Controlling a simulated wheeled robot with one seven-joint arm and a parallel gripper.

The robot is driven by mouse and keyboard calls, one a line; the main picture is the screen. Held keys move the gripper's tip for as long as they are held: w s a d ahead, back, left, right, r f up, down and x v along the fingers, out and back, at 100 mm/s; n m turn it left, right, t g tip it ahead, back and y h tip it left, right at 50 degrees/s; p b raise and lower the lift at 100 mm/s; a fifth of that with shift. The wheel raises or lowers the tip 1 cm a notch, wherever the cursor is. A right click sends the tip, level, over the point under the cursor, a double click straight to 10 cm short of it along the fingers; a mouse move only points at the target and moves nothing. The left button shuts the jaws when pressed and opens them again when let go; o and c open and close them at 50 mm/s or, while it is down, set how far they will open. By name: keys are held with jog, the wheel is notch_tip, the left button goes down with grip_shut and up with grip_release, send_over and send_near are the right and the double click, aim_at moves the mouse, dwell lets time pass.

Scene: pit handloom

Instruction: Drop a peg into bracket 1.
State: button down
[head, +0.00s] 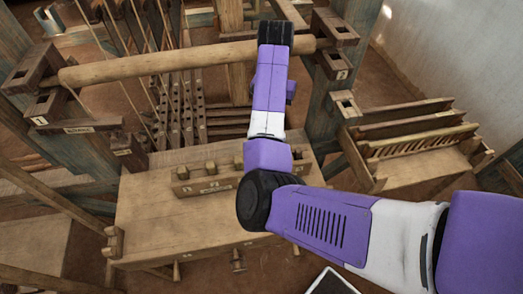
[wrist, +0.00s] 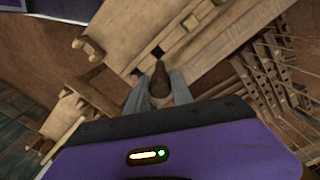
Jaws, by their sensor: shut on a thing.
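In the wrist view my gripper (wrist: 160,96) is shut on a dark brown peg (wrist: 160,78), its rounded end showing between the two grey fingers. Beyond the peg is a pale wooden block with a small dark square opening; I cannot tell whether the peg touches it. In the head view my arm hides the gripper and the held peg. Bracket 1 (head: 35,72) is the dark wooden block at the far left, with a "1" plate below it. A round beam (head: 160,65) runs from it toward the right-hand brackets. Whether bracket 1 shows in the wrist view is unclear.
A wooden rack (head: 205,185) with upright pegs stands on the bench (head: 150,225), partly behind my arm. Bracket 2 (head: 333,66) is at the right post. A slatted wooden frame (head: 415,150) stands at the right. Upright cords and rods fill the space behind the beam.

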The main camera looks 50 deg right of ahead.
jog(key=shift+s+d+f+m, duration=0.15)
jog(key=shift+s+f+m, duration=0.15)
jog(key=shift+s+r, duration=0.1)
jog(key=shift+d, duration=0.1)
jog(key=shift+d+f, duration=0.1)
jog(key=shift+f, duration=0.35)
notch_tip(320, 180, down, 2)
jog(key=shift+s+f, duration=0.1)
jog(key=shift+f, duration=0.3)
notch_tip(320, 180, down, 16)
jog(key=b, duration=0.2)
jog(key=shift+a, duration=0.2)
